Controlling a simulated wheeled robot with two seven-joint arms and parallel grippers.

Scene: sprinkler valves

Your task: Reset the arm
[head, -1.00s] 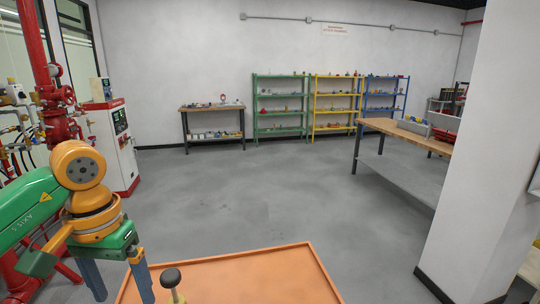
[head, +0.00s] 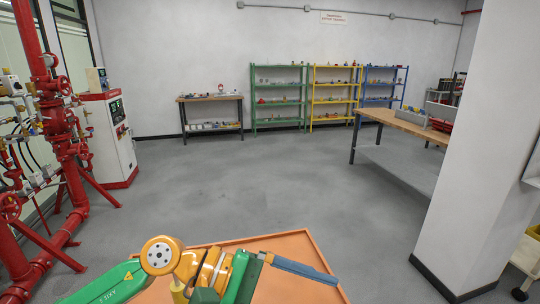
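My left arm, green and orange, reaches in from the bottom left across the orange tray (head: 314,250). Its gripper (head: 318,274) points to the right over the tray, with blue finger surfaces seen from the side. One finger seems to hide the other, so I cannot tell how far apart they are. I see nothing held at the fingertips. My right gripper is not in view. Much of the tray is hidden behind my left arm.
Red sprinkler pipes with valves (head: 70,150) and a white-and-red cabinet (head: 108,140) stand at left. A wooden-topped workbench (head: 395,120) is at right, behind a white pillar (head: 480,150). Shelves (head: 280,95) line the back wall. The grey floor between is clear.

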